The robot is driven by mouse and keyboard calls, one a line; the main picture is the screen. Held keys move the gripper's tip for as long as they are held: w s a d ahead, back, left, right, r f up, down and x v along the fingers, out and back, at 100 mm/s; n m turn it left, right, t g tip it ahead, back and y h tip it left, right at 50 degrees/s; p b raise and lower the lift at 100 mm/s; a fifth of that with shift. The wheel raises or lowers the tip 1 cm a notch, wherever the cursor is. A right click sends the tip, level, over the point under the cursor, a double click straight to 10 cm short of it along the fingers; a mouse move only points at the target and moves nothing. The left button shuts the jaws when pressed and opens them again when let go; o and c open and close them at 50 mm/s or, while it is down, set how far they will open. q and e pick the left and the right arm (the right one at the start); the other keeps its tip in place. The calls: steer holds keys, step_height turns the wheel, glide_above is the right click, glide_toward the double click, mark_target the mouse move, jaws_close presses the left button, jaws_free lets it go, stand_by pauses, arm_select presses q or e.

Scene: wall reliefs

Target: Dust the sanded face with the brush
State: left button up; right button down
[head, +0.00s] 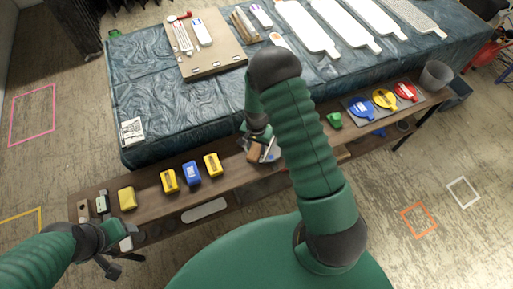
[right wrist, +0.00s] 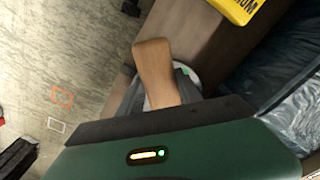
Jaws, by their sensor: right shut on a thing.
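My right gripper (head: 264,148) is over the wooden shelf along the table's front edge. It is shut on a wooden-handled tool, probably the brush (head: 254,153). In the right wrist view the brown handle (right wrist: 153,65) sticks up between the dark fingers; the bristles cannot be made out. My left gripper (head: 116,252) is low at the left, by the shelf's left end; its jaw opening is unclear. Pale relief panels (head: 307,27) lie on the covered table at the back. Which face is sanded cannot be told.
The shelf (head: 144,219) holds yellow and blue blocks (head: 191,172) at left and blue, yellow and red round tools (head: 384,98) at right. A grey bucket (head: 436,75) stands at its right end. A brown board (head: 207,66) lies on the table. My right arm hides the middle.

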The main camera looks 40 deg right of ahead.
steer(key=shift+d+r+p, duration=0.1)
steer(key=shift+r+p, duration=0.2)
steer(key=shift+r, duration=0.35)
steer(key=shift+d+r+p, duration=0.25)
steer(key=shift+r+p, duration=0.2)
steer(key=shift+r, duration=0.05)
steer(key=shift+d+r+p, duration=0.25)
steer(key=shift+r+p, duration=0.15)
steer(key=shift+r, duration=0.1)
steer(key=shift+d+r, duration=0.1)
steer(key=shift+r, duration=0.2)
steer(key=shift+r+p, duration=0.3)
steer(key=shift+p, duration=0.15)
steer(key=shift+a+r, duration=0.15)
steer(key=shift+a, duration=0.45)
steer(key=shift+d, duration=0.1)
